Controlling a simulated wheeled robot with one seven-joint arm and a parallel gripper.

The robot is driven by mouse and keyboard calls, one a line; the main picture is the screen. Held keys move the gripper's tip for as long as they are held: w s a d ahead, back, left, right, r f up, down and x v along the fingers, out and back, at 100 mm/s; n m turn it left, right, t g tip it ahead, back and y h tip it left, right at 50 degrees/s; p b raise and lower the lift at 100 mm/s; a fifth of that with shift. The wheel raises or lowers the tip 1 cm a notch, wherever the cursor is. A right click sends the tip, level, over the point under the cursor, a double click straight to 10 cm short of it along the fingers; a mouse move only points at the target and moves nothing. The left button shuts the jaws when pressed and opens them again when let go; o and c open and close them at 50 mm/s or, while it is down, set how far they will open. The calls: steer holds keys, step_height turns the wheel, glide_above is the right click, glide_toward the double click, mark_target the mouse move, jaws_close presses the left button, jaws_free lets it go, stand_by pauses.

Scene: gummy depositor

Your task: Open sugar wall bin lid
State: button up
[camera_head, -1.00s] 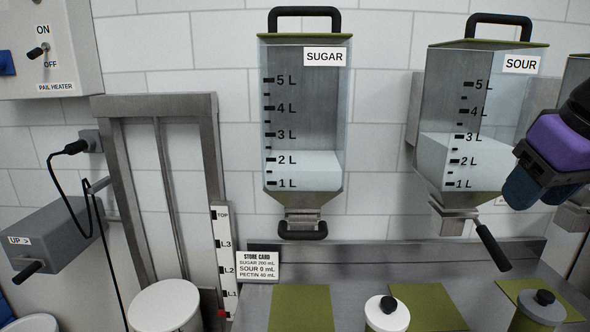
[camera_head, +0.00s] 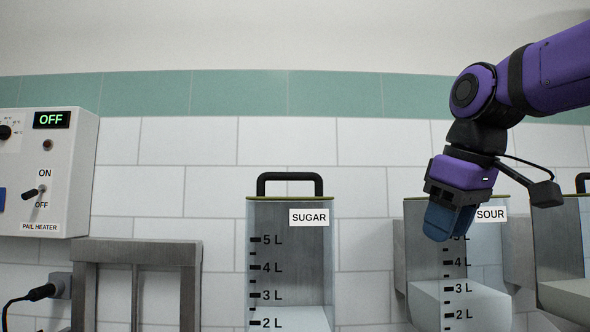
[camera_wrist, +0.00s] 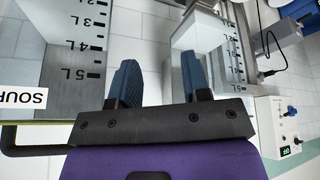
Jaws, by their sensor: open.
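The sugar wall bin (camera_head: 267,255) is a clear upright bin with a litre scale and a SUGAR label, mounted on the tiled wall. Its thin olive lid (camera_head: 262,198) lies flat on top, shut, with a black loop handle (camera_head: 290,176) standing up from it. The bin's lower part is out of the head view. My gripper (camera_head: 440,237) points down in front of the sour bin, right of the sugar bin and apart from it. In the wrist view, my gripper (camera_wrist: 160,75) is open, with nothing between its blue fingers; the sugar bin (camera_wrist: 228,62) appears beyond, upside down.
The sour bin (camera_head: 425,270) stands to the right, partly hidden by my gripper; another bin (camera_head: 560,240) is at the right edge. The pail heater box (camera_head: 60,170), reading OFF, hangs at left above a grey metal frame (camera_head: 135,252). The wall above the sugar bin is clear.

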steer(key=w+a+r+n+g+y, duration=0.1)
steer(key=w+a+r+n, duration=0.5)
steer(key=a+r, duration=0.3)
steer(key=w+a+r+n+g+y, duration=0.1)
steer(key=w+a+r+n, duration=0.55)
steer(key=r, duration=0.45)
steer(key=x, duration=0.7)
steer(key=a+x, duration=0.1)
steer(key=x, duration=0.3)
steer(key=shift+s+a, duration=0.1)
steer(key=shift+s, duration=0.1)
jaws_close()
